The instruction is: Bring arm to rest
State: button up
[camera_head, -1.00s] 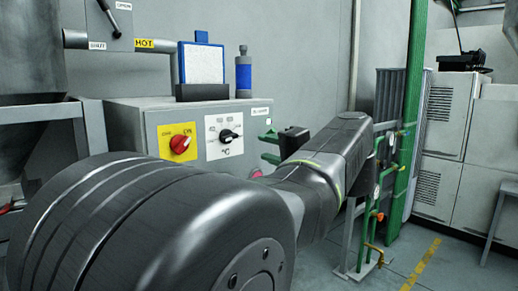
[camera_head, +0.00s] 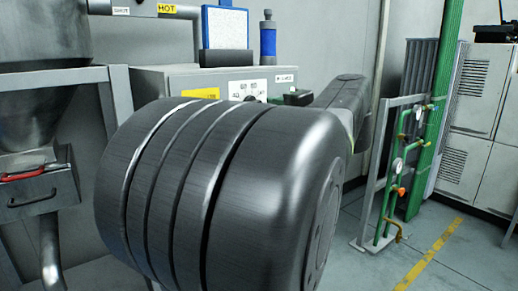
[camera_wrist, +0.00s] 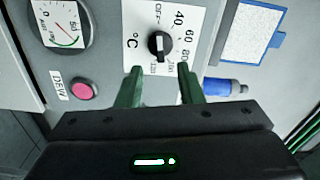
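My gripper (camera_wrist: 160,67) shows in the wrist view with two green fingers apart and nothing between them. Its fingertips point at a °C dial plate (camera_wrist: 145,25) with a black knob (camera_wrist: 160,44), and the knob sits just beyond the gap. I cannot tell the exact distance to the panel. In the head view my large dark arm link fills the middle and hides most of the grey control box (camera_head: 165,80). Only a small part of my gripper (camera_head: 297,97) shows there, behind the arm.
The wrist view shows a gauge (camera_wrist: 62,22), a pink button (camera_wrist: 84,91) and a blue bottle (camera_wrist: 225,86). In the head view, a hopper with a red-handled drawer (camera_head: 38,185) stands left. Green pipes (camera_head: 387,190) on a frame stand right. Floor beyond them is clear.

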jog(key=x, duration=0.7)
jog(key=shift+w+a, duration=0.2)
jog(key=shift+w, duration=0.05)
jog(key=v, duration=1.4)
jog(key=w+a+m+p, duration=0.8)
jog(key=w+m+p, duration=0.2)
jog(key=p, duration=0.6)
jog(key=shift+w+r, duration=0.2)
jog(key=shift+w, duration=0.5)
jog(key=shift+a+f, duration=0.1)
dwell(0.4)
